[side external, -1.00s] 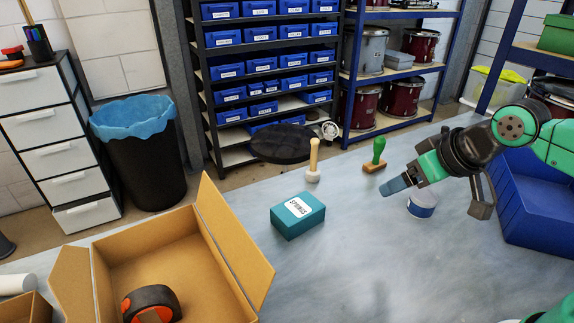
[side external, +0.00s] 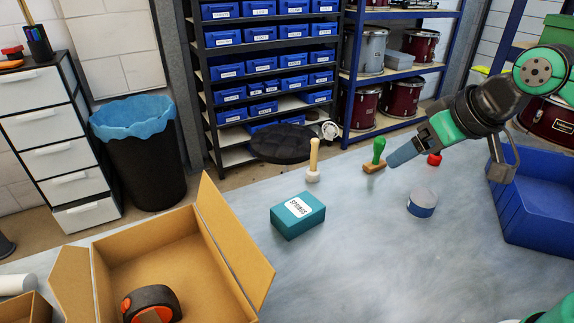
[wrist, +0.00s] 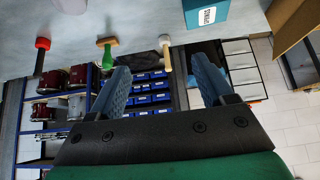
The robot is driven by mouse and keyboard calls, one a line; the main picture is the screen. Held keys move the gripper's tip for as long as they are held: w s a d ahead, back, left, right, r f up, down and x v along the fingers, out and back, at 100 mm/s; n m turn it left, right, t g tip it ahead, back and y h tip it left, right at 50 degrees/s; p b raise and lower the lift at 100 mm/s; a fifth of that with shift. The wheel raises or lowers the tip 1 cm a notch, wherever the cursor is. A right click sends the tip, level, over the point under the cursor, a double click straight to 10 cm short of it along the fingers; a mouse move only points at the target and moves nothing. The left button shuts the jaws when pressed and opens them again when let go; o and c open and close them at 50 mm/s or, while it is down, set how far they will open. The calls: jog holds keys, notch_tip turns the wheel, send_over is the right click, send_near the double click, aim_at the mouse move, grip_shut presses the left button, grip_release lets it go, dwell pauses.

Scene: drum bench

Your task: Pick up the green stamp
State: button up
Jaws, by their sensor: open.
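The green stamp (side external: 377,153) stands upright on the bench, with a green handle on a brown wooden base. It also shows in the wrist view (wrist: 108,50), up and left of my fingers. My gripper (wrist: 165,90) is open and empty, its two blue fingers spread apart. In the side view my gripper (side external: 408,152) is in the air, close to the right of the stamp in the picture. I cannot tell whether a finger touches the stamp. The stamp's base is partly beside the fingertip in that view.
A wooden-handled tool with a white head (side external: 313,162) stands left of the stamp, and a red-topped object (side external: 435,159) right of it. A teal box (side external: 298,216), a round tin (side external: 422,203), a blue bin (side external: 535,205) and an open cardboard box (side external: 160,262) occupy the bench. The middle front is clear.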

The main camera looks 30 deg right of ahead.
jog(key=w+d+r+n+g+y, duration=0.1)
jog(key=w+d+r+n+y, duration=0.1)
jog(key=w, duration=0.4)
jog(key=n+t+y, duration=0.1)
jog(key=n+y, duration=0.3)
jog(key=y, duration=0.1)
send_over(376, 146)
jog(key=s+a, duration=0.3)
jog(key=s, duration=0.1)
jog(key=w+d+f+n+t+y, duration=0.2)
jog(key=d+f+n+y, duration=0.1)
jog(key=d, duration=0.5)
jog(key=f, duration=0.4)
jog(key=a+f, duration=0.1)
jog(key=f, duration=0.7)
jog(key=shift+a+f, duration=0.1)
jog(key=shift+a, duration=0.05)
jog(key=x, duration=0.4)
jog(key=shift+a+f, duration=0.1)
jog(key=shift+w+a+f, duration=0.2)
jog(key=shift+w+a, duration=0.15)
jog(key=shift+w, duration=0.05)
grip_shut()
